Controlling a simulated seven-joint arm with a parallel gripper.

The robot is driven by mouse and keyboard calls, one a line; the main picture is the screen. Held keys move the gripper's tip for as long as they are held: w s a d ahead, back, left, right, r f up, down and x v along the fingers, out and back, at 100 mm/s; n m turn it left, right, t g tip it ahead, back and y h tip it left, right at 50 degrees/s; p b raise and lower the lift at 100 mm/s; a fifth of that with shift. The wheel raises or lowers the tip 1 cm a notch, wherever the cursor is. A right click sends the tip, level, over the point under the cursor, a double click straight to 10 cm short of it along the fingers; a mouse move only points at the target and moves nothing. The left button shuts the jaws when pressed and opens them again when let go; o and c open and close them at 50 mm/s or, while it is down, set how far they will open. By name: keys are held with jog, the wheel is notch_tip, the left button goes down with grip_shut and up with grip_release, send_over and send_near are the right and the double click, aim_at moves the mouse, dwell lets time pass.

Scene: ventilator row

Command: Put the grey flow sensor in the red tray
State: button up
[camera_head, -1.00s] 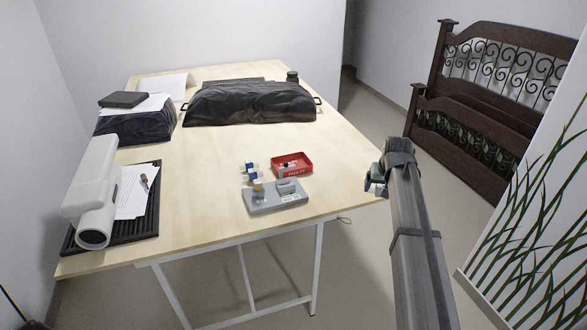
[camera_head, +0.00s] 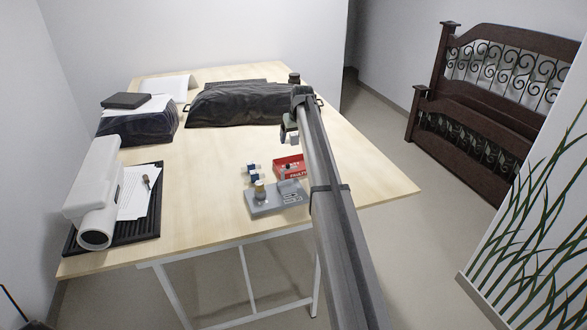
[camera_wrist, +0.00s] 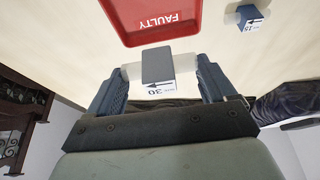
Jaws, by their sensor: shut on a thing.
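My gripper (camera_wrist: 160,80) is shut on the grey flow sensor (camera_wrist: 157,65), a grey block with pale ends and a white label with an arrow and "30". In the head view my gripper (camera_head: 291,137) is above the table, behind the red tray (camera_head: 282,163). The sensor is small and partly hidden there. The red tray, marked "FAULTY", also shows at the top of the wrist view (camera_wrist: 135,36), just beyond the held sensor and apart from it in the picture. My arm covers the tray's right side in the head view.
A black-covered bundle (camera_head: 235,105) lies behind. A white device (camera_head: 95,195) sits at left. The table middle is clear.

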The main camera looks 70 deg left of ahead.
jog(key=shift+f, duration=0.3)
jog(key=shift+d+f, duration=0.1)
jog(key=shift+f, duration=4.6)
jog(key=shift+f, duration=0.55)
jog(key=o, duration=0.8)
jog(key=shift+o, duration=0.2)
jog(key=shift+r, duration=0.5)
jog(key=v, duration=1.2)
jog(key=shift+w+r, duration=0.1)
